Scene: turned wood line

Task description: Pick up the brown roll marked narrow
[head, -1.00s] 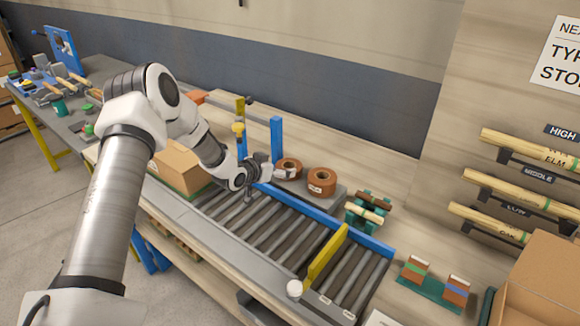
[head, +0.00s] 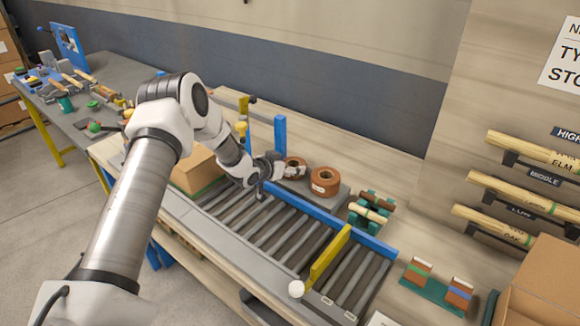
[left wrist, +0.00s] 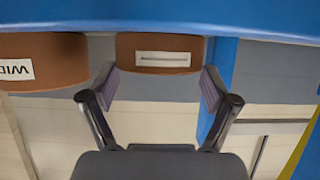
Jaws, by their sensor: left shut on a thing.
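Two brown rolls lie side by side on a grey plate (head: 342,193) behind the conveyor. The wide roll (head: 325,181) is on the right; in the left wrist view (left wrist: 45,60) its upside-down label reads WIDE. The other brown roll (head: 296,161) is partly hidden by my left gripper (head: 292,172). In the left wrist view this roll (left wrist: 160,43) sits between the fingertips, its white label (left wrist: 163,59) too small to read. My left gripper, also in the left wrist view (left wrist: 160,82), is shut on it. My right gripper is not in view.
A roller conveyor (head: 265,235) with a blue rail and a yellow bar (head: 329,254) runs in front. A blue post (head: 280,135) stands behind the gripper. A cardboard box (head: 197,168) sits left, a small green rack (head: 371,212) right of the rolls.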

